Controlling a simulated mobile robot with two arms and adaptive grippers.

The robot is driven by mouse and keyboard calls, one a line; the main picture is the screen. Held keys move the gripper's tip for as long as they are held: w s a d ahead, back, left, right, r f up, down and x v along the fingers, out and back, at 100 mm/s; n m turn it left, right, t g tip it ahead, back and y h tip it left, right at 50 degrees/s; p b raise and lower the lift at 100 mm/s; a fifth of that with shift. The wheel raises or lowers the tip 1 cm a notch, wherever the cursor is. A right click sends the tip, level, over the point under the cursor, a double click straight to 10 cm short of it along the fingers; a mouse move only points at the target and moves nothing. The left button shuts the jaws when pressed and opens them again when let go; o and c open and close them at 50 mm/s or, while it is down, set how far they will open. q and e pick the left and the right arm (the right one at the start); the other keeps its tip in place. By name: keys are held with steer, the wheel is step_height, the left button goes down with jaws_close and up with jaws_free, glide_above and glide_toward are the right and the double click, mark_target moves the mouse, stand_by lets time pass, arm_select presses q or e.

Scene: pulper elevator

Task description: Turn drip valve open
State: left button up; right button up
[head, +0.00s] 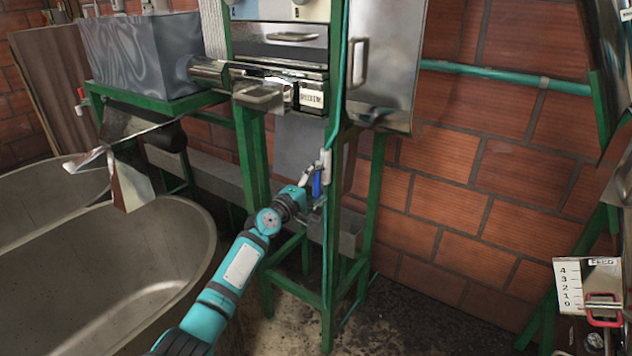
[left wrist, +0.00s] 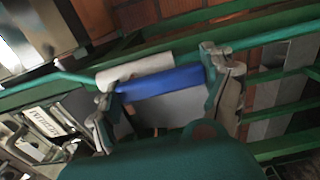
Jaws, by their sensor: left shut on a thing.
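The drip valve has a blue handle (head: 316,185) and a white body (head: 325,161). It sits on the thin green pipe that runs down the machine's green frame. My left gripper (head: 312,190) reaches in from the lower left and is shut on the blue handle. In the left wrist view the blue handle (left wrist: 160,82) spans the space between the two fingers of my left gripper (left wrist: 162,88), with the white valve body (left wrist: 135,70) just behind it. The fingertips are small and partly hidden in the head view. My right gripper is out of view.
The green metal frame (head: 252,165) stands around the valve. A grey box (head: 348,238) is low between its legs. Large grey basins (head: 105,270) lie at the left, below a metal tank (head: 140,50). A brick wall (head: 480,170) is behind.

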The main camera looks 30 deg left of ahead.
arm_select(q)
steer(key=shift+f, duration=0.3)
steer(key=o, duration=1.4)
steer(key=shift+c, duration=0.2)
steer(key=shift+o, duration=1)
steer(key=shift+s, duration=0.1)
steer(key=shift+r, duration=0.2)
steer(key=shift+s, duration=0.1)
steer(key=s+a, duration=0.1)
steer(key=s, duration=1)
steer(key=shift+s, duration=0.4)
steer(key=shift+f, duration=0.1)
